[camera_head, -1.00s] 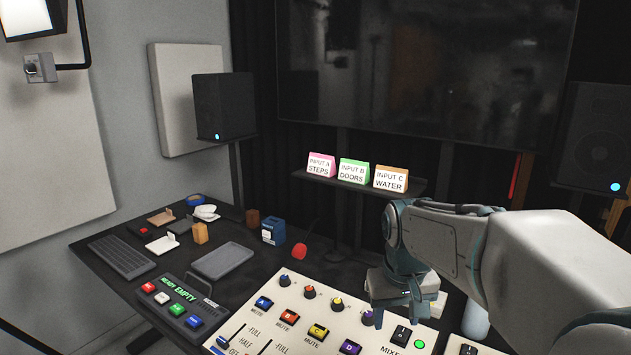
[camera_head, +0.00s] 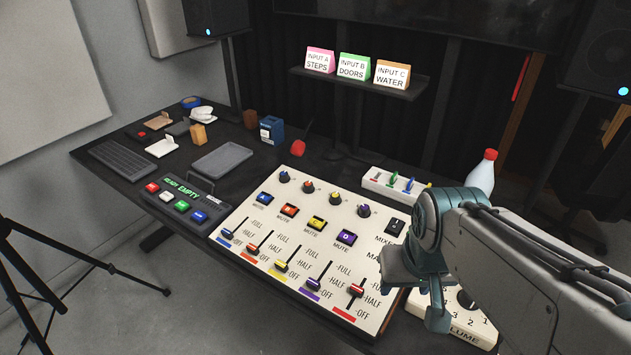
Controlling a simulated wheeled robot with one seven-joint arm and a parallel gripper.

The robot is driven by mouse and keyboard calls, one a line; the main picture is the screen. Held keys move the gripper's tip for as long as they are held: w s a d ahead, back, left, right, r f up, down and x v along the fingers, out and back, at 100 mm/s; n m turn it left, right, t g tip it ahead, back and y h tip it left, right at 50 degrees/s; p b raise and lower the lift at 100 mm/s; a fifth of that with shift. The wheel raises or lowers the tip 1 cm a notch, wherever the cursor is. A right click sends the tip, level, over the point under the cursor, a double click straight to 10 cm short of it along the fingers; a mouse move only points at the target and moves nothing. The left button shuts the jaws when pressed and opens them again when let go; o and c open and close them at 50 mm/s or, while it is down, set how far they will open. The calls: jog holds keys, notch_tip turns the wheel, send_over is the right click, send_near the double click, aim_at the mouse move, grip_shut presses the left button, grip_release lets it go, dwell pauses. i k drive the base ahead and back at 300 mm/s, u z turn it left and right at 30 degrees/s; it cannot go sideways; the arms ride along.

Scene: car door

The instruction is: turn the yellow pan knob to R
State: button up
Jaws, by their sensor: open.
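The yellow pan knob (camera_head: 336,198) is in the row of knobs along the back of the cream mixer panel (camera_head: 318,259), between the red knob (camera_head: 307,187) and the purple knob (camera_head: 364,210). Its cap is yellow on a dark base; its pointer and any L or R marks are too small to read. My gripper (camera_head: 438,318) hangs down beyond the mixer's right side in the picture, in front of the volume box. It is open, apart from the yellow knob, and nothing shows held. The arm hides part of the mixer's right edge.
Sliders and coloured mute buttons fill the mixer below the knobs. A volume box (camera_head: 462,313), a small switch box (camera_head: 393,184) and a red-capped bottle (camera_head: 482,172) stand at right. A red-tipped microphone (camera_head: 298,176) is just behind the mixer. A tripod stands at left.

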aim_at(335, 199)
jog(key=z, duration=0.05)
jog(key=k, duration=0.5)
jog(key=u, duration=1.6)
jog(key=i, duration=1.2)
jog(key=z, duration=2.05)
